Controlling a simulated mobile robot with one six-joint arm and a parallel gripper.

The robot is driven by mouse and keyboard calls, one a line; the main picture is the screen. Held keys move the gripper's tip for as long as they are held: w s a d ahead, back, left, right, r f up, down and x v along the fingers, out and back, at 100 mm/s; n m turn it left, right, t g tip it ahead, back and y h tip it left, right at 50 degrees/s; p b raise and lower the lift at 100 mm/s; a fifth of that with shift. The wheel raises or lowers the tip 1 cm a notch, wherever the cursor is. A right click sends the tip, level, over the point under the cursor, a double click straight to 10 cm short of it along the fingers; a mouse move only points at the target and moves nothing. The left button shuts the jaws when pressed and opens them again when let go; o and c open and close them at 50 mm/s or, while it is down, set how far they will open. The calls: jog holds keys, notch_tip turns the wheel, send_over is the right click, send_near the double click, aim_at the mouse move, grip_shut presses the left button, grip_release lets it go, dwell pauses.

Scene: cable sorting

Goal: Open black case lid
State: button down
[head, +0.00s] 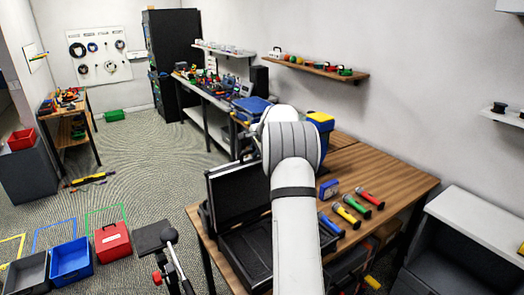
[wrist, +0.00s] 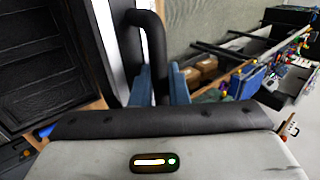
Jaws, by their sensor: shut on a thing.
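The black case (head: 240,248) stands on the wooden table in the head view. Its lid (head: 238,190) is raised and stands steeply up from the base, so the dark inside shows. My arm covers the right part of the case and hides my gripper in that view. In the wrist view, my gripper (wrist: 160,88) has its two blue fingers on either side of a curved black handle (wrist: 158,40) and is shut on it. A dark ribbed inner surface of the case (wrist: 35,55) fills the left side there.
Several coloured flashlights (head: 345,215) and a small blue box (head: 329,189) lie on the table (head: 400,185) right of the case. A blue and yellow container (head: 320,121) stands behind my arm. Red and blue bins (head: 70,261) stand on the floor at left.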

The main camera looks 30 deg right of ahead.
jog(key=shift+w+a+f+g+p, duration=0.15)
jog(key=shift+w+f+g, duration=0.05)
jog(key=shift+w, duration=0.25)
jog(key=shift+w+a+f+g+p, duration=0.1)
jog(key=shift+w+f+g+p, duration=0.1)
jog(key=shift+w, duration=0.2)
jog(key=c, duration=1.5)
grip_release()
jog(key=shift+o, duration=0.2)
jog(key=shift+s, duration=0.1)
jog(key=shift+s+d+r+b, duration=0.1)
jog(key=shift+s+r+b, duration=0.15)
jog(key=shift+r+b, duration=0.15)
jog(key=b+v, duration=0.2)
jog(key=v, duration=0.5)
jog(key=shift+r, duration=0.3)
jog(key=shift+w, duration=0.1)
